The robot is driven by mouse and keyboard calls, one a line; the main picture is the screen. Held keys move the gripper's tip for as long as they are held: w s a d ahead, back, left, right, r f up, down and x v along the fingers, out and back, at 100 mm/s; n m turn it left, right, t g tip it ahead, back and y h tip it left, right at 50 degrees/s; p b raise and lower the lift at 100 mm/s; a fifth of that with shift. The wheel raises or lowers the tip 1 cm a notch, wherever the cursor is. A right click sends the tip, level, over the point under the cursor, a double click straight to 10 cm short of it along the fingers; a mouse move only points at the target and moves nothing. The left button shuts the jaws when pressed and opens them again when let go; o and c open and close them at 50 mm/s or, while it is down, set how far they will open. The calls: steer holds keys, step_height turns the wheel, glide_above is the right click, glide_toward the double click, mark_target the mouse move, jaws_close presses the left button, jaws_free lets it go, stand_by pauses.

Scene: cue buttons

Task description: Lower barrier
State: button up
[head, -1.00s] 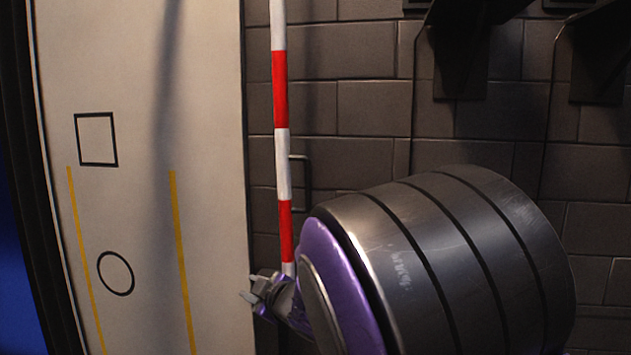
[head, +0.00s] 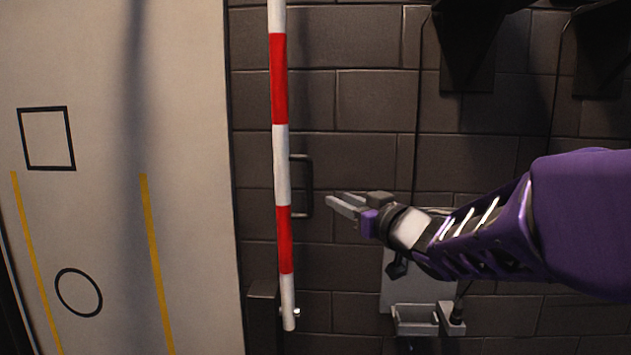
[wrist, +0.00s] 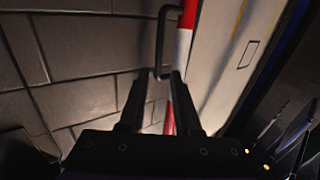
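The barrier pole (head: 281,165), striped red and white, stands upright in front of the brick wall in the head view. Its lower end is near a small bracket. A dark handle (head: 308,187) shows along the pole's right side. My gripper (head: 345,203) is right of the handle and pole, pointing left, empty. In the wrist view my gripper (wrist: 158,75) has its fingers apart. The handle (wrist: 161,45) lies ahead, with its near end around the gap between the fingertips. The pole (wrist: 183,45) passes behind the right finger. Contact with the handle cannot be told.
A pale panel (head: 190,100) with a black square, a circle and yellow lines stands at left. A grey box (head: 415,320) is on the wall below my arm. Dark brackets (head: 470,60) jut out at upper right.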

mark_target(308, 185)
steer(key=x, duration=1.7)
steer(key=shift+c, duration=0.2)
jaws_close()
stand_by(0.7)
